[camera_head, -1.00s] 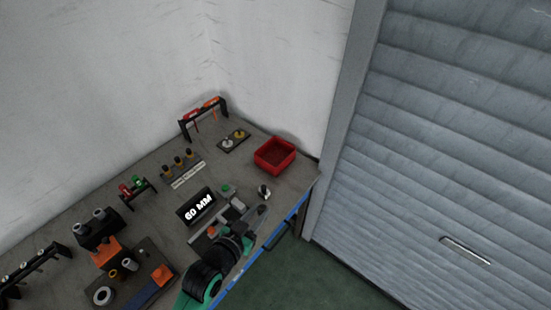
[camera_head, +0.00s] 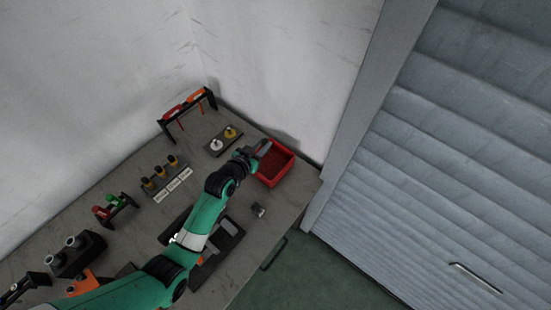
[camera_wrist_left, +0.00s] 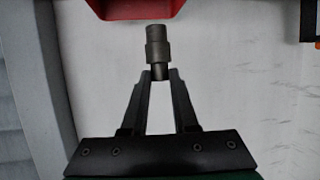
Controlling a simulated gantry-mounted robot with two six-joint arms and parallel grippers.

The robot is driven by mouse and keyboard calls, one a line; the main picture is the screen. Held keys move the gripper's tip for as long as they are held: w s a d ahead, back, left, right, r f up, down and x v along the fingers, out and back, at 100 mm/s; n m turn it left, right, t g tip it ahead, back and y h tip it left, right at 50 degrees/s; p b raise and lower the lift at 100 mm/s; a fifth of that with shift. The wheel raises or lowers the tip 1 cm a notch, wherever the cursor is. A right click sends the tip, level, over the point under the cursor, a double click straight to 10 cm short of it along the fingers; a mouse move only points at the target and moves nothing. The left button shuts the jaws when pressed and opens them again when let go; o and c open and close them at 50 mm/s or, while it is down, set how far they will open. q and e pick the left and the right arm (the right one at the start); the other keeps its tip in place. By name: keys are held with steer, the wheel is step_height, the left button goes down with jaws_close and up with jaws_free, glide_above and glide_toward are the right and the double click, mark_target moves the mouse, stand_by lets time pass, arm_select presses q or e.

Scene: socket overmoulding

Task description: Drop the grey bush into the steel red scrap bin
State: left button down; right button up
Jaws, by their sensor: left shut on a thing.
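The grey bush (camera_wrist_left: 157,42) is a stepped metal cylinder held between the fingertips of my left gripper (camera_wrist_left: 160,73), with most of it standing out beyond them. In the head view my left gripper (camera_head: 261,149) is at the upper left edge of the red scrap bin (camera_head: 269,182). The bush is too small to make out clearly there. The bin is an open box. Part of its red wall also shows at the top of the left wrist view (camera_wrist_left: 135,9), close to the bush but apart from it in that picture. My right gripper is out of view.
A plate with white and yellow knobs (camera_head: 223,140) lies left of the bin. A rack with red and orange tools (camera_head: 188,108) stands behind. A small grey part (camera_head: 258,210) lies in front of the bin. My left arm covers much of the bench.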

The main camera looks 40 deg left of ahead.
arm_select(q)
steer(key=shift+s, duration=0.1)
step_height(320, 180, down, 6)
steer(key=b, duration=0.5)
steer(key=shift+b, duration=0.35)
steer(key=shift+r, duration=0.1)
steer(key=c, duration=0.6)
jaws_free()
steer(key=p+v, duration=0.3)
steer(key=v, duration=0.8)
steer(key=shift+s+p, duration=0.2)
steer(key=shift+p, duration=0.2)
